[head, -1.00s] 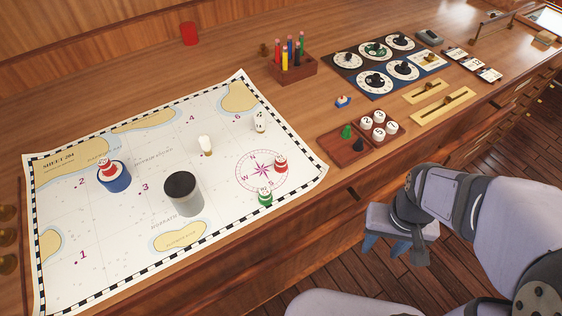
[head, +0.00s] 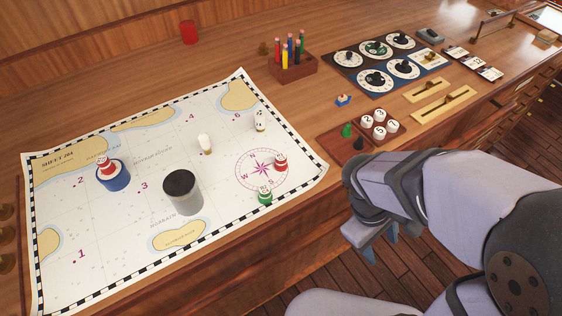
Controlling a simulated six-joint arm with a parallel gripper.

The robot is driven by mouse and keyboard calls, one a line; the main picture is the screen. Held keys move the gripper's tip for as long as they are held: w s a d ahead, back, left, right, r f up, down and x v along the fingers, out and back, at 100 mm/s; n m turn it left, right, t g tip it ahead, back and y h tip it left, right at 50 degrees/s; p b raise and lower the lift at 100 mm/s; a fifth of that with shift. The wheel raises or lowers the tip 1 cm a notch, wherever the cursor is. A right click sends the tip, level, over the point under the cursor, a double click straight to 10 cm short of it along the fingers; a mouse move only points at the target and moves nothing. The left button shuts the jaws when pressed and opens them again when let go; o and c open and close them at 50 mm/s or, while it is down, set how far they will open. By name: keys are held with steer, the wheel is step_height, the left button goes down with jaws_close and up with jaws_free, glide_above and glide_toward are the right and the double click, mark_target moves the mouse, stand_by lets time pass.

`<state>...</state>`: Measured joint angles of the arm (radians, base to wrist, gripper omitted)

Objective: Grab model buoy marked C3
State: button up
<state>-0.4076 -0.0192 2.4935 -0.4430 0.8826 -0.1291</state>
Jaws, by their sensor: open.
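Several small model buoys stand on the white chart (head: 115,222). A red-and-white buoy (head: 106,166) sits on a blue cylinder (head: 114,180) at the left. Another red-and-white buoy (head: 281,163) and a green-and-white buoy (head: 265,197) stand by the compass rose. A white buoy with dark marks (head: 260,121) stands near the chart's right edge. The markings are too small to read, so I cannot tell which one is C3. My gripper (head: 372,243) is open and empty, off the desk's front edge, right of and apart from all the buoys.
A wooden tray (head: 346,143) with pawns and white numbered discs lies right of the chart. A pencil holder (head: 294,68) and a dial panel (head: 378,65) are farther back.

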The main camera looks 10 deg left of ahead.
mark_target(280, 160)
steer(key=w+a+r+n+t, duration=0.2)
steer(key=a+n+t, duration=0.1)
steer(key=a+n, duration=0.3)
steer(key=w+a+r+n+t, duration=0.2)
steer(key=w+a+n+t, duration=0.1)
steer(key=a+n, duration=0.3)
steer(key=w+a+r+n+t, duration=0.1)
steer(key=w+a+n+t, duration=0.2)
steer(key=a+n+t, duration=0.2)
steer(key=shift+w+a+r+n+b, duration=0.1)
steer(key=shift+a+r+n+b, duration=0.1)
steer(key=shift+a+n, duration=0.5)
steer(key=shift+a+r+n+b, duration=0.2)
steer(key=shift+a+n, duration=0.05)
steer(key=shift+n, duration=0.75)
steer(key=a+n+t+y, duration=0.1)
steer(key=a, duration=0.1)
steer(key=s+a+r+n+t+y, duration=0.1)
steer(key=a+n, duration=0.1)
steer(key=a, duration=0.1)
steer(key=a+r+n, duration=0.1)
steer(key=a, duration=0.2)
steer(key=shift+s+n+t+y, duration=0.3)
steer(key=shift+t+y, duration=0.1)
steer(key=shift+p+x, duration=0.3)
steer(key=shift+x, duration=1.15)
steer(key=shift+p+x, duration=0.6)
steer(key=shift+x, duration=1.75)
steer(key=shift+s, duration=0.1)
steer(key=c, duration=1.1)
